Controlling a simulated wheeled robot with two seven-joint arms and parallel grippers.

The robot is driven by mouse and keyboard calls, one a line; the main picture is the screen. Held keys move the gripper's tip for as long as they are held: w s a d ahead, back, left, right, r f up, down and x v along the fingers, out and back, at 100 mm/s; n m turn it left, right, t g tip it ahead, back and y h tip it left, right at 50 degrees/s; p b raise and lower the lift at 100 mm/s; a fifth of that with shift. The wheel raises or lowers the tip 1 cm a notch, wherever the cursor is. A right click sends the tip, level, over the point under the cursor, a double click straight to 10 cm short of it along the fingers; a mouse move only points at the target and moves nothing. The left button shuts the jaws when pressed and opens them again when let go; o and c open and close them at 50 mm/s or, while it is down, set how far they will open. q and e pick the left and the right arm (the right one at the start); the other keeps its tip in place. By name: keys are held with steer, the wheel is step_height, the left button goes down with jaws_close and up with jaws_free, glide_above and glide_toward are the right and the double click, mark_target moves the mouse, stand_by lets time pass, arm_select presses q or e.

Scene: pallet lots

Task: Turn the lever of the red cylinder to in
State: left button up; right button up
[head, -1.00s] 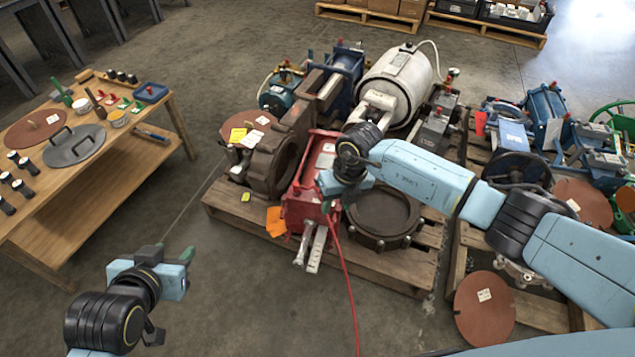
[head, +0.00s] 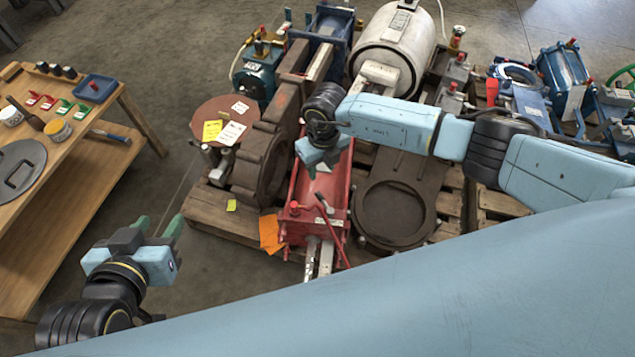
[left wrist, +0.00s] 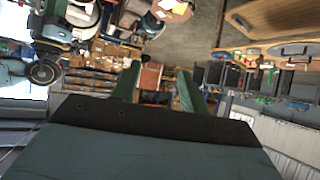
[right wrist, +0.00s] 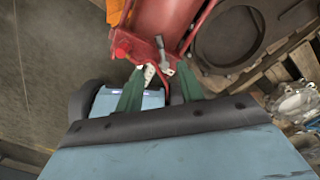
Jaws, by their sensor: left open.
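The red cylinder (head: 305,185) lies on a pallet in the head view, its near end towards me. In the right wrist view, its red end (right wrist: 165,18) shows at the top, with a small grey lever (right wrist: 163,52) and a red knob (right wrist: 122,48). My right gripper (right wrist: 160,85) is open and empty, its green fingers spread below the lever; a gap to it cannot be judged. In the head view, the right gripper's body hangs over the cylinder and hides its fingertips. My left gripper (head: 156,222) is open and empty, over bare floor on the left.
A brown flanged ring (head: 262,165) stands left of the cylinder, and a round dark flange (head: 395,212) lies to its right. A red hose (head: 335,240) runs from the near end. A white tank (head: 392,45) is behind. A wooden workbench (head: 75,190) stands at left.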

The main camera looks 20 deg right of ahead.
steer(key=b, duration=0.3)
glide_above(320, 196)
step_height(320, 196, down, 6)
steer(key=shift+d+r, duration=0.1)
steer(key=shift+r, duration=0.05)
steer(key=shift+f+b, duration=0.35)
steer(key=shift+f, duration=0.6)
step_height(320, 196, down, 4)
steer(key=shift+r+b, duration=0.25)
steer(key=shift+b, duration=0.75)
arm_select(q)
step_height(320, 196, up, 18)
steer(key=d+t+h, duration=0.3)
steer(key=t+h, duration=0.2)
steer(key=t, duration=0.9)
steer(key=shift+s+t+b, duration=0.4)
steer(key=shift+s+b, duration=0.05)
arm_select(e)
steer(key=shift+f, duration=0.8)
jaws_close()
